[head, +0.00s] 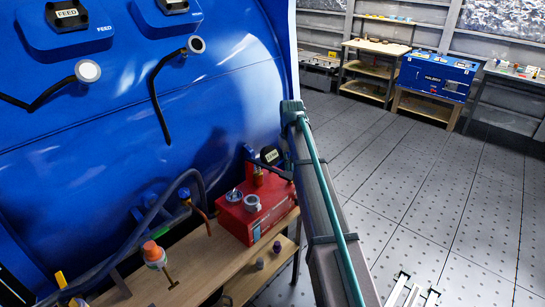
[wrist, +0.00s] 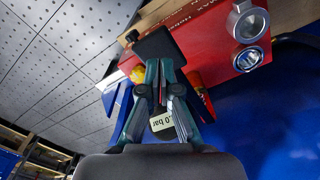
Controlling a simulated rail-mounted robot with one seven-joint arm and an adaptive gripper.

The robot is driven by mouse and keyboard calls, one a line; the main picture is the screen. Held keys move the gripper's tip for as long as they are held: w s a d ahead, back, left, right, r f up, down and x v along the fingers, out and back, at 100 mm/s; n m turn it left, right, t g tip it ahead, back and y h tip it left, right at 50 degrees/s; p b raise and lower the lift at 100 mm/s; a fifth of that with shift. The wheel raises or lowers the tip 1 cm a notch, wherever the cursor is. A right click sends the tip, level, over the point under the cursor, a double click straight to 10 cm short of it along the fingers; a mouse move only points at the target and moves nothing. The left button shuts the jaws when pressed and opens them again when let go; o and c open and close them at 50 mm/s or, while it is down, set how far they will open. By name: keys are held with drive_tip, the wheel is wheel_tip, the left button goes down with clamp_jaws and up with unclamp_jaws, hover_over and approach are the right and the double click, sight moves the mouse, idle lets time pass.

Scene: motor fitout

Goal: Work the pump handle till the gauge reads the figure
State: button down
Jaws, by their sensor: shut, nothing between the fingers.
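The red pump box (head: 262,218) sits on a wooden bench, and part of it shows at the top of the wrist view (wrist: 208,28). A round black gauge (head: 269,155) with a pale label stands above it. In the wrist view a pale plate (wrist: 170,121) reads "bar" upside down; its first digit is unclear. A black block (wrist: 155,43), possibly the handle's grip, lies just beyond my fingertips; I cannot tell if they touch it. My gripper (wrist: 165,68) is shut and empty. In the head view my arm partly hides the pump's right side.
A large blue tank (head: 220,80) with hoses stands behind the bench (head: 190,265). Open grey floor (head: 430,190) lies to the right, with shelves and a blue cabinet (head: 437,75) at the back.

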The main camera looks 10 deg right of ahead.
sight(286, 174)
drive_tip(key=shift+w+a+f+b, duration=0.1)
drive_tip(key=shift+f+b, duration=0.35)
drive_tip(key=shift+f, duration=0.9)
drive_tip(key=shift+w+a+f+b, duration=0.15)
drive_tip(key=shift+f+b, duration=0.25)
drive_tip(key=shift+f, duration=1)
drive_tip(key=shift+w+a+f+b, duration=0.1)
drive_tip(key=shift+f+b, duration=0.35)
drive_tip(key=shift+f, duration=0.9)
drive_tip(key=shift+s+d+r+p, duration=0.1)
drive_tip(key=shift+r+p, duration=0.7)
drive_tip(key=shift+r, duration=0.6)
drive_tip(key=shift+s+d+r+p, duration=0.15)
drive_tip(key=shift+r+p, duration=0.7)
drive_tip(key=shift+r, duration=0.5)
drive_tip(key=shift+s+d+r+p, duration=0.1)
drive_tip(key=shift+r+p, duration=0.7)
drive_tip(key=shift+r, duration=0.6)
